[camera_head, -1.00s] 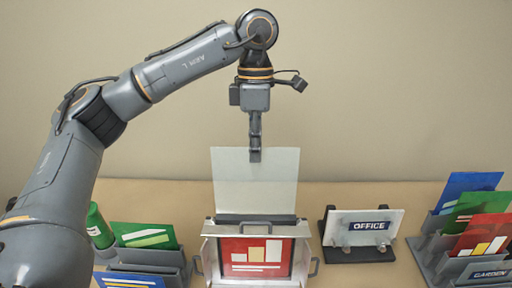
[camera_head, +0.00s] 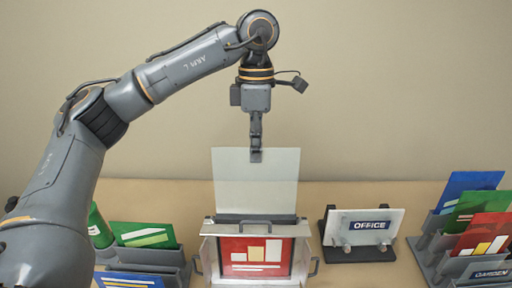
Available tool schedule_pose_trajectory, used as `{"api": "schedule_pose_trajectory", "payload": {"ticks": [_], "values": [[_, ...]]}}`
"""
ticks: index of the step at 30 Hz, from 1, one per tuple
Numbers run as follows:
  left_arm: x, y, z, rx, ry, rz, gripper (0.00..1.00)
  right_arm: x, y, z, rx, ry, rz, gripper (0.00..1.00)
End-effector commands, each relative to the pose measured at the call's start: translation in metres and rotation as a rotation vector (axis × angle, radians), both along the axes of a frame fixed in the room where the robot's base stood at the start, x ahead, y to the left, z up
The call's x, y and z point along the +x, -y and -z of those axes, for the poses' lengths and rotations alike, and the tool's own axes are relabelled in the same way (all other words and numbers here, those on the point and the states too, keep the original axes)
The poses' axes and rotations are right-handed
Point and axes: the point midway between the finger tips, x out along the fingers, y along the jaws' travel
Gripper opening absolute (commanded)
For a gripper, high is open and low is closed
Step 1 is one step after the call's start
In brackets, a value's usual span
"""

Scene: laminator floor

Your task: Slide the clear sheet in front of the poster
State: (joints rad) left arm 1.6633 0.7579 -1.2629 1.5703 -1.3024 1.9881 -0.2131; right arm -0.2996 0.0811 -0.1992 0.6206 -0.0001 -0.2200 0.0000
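The clear sheet (camera_head: 256,182) is a pale, see-through panel standing upright at the centre of the head view. Its lower edge is at the top of a silver frame (camera_head: 209,268), behind the frame's top bar. My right gripper is not in view.
Left of the frame stands a rack (camera_head: 160,257) with green and blue cards, beside a green cylinder (camera_head: 98,228). To the right are an OFFICE sign on a dark stand (camera_head: 362,232) and a GARDEN rack (camera_head: 432,250) with blue, green and red cards. The back wall is bare.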

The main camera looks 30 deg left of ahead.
Motion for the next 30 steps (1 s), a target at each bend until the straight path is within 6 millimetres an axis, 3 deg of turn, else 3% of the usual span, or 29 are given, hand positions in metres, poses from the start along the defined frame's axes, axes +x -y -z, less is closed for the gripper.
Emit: {"api": "schedule_pose_trajectory", "payload": {"ticks": [30], "values": [[-0.005, 0.002, 0.030, 0.000, 0.000, 0.000, 0.00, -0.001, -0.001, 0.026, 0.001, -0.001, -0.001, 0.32]]}}
